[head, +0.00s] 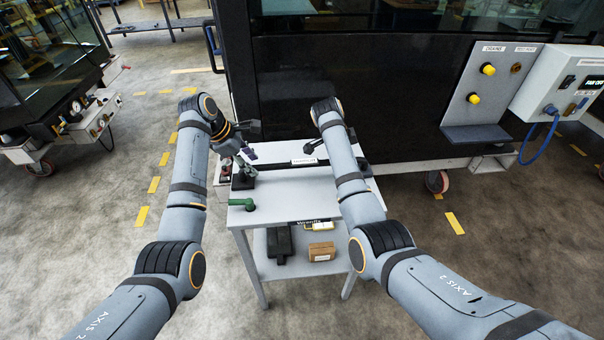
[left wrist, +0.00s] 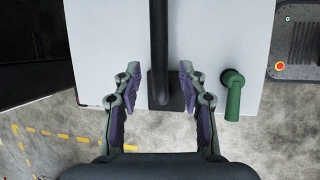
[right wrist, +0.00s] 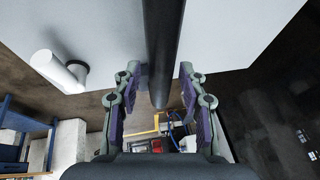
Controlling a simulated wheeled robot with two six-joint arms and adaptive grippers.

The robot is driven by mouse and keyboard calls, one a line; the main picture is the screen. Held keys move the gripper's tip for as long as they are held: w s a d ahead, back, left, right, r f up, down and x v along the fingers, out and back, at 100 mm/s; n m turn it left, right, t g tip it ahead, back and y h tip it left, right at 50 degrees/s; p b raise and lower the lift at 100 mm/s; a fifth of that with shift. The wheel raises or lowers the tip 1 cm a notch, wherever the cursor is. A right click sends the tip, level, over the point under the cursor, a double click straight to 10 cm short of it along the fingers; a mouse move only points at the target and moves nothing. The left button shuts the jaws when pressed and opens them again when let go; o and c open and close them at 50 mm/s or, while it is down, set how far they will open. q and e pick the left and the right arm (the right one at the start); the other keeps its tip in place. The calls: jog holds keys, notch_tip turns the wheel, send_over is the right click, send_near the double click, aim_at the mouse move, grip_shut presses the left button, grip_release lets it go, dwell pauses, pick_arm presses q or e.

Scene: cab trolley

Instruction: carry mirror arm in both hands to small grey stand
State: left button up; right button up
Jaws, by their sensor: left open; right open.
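The mirror arm, a long black bar (head: 285,166), lies across the trolley top in the head view. In the left wrist view the bar (left wrist: 158,35) runs between the fingers of my left gripper (left wrist: 158,72) and ends in a black block. The left gripper (head: 246,160) is open around it, with gaps at both sides. In the right wrist view the bar's other end (right wrist: 160,60) lies between the open fingers of my right gripper (right wrist: 158,72). My right forearm mostly hides that gripper in the head view. I cannot tell which thing is the small grey stand.
The pale trolley top (head: 280,208) carries a green handle (head: 242,204). A brown box (head: 321,251) and a dark case (head: 280,244) lie on its lower shelf. A dark cab wall stands behind. A grey panel with a ledge (head: 475,133) is at right.

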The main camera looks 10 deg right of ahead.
pick_arm(q)
jog(key=v, duration=0.8)
pick_arm(e)
jog(key=v, duration=1.2)
pick_arm(q)
jog(key=shift+r, duration=0.1)
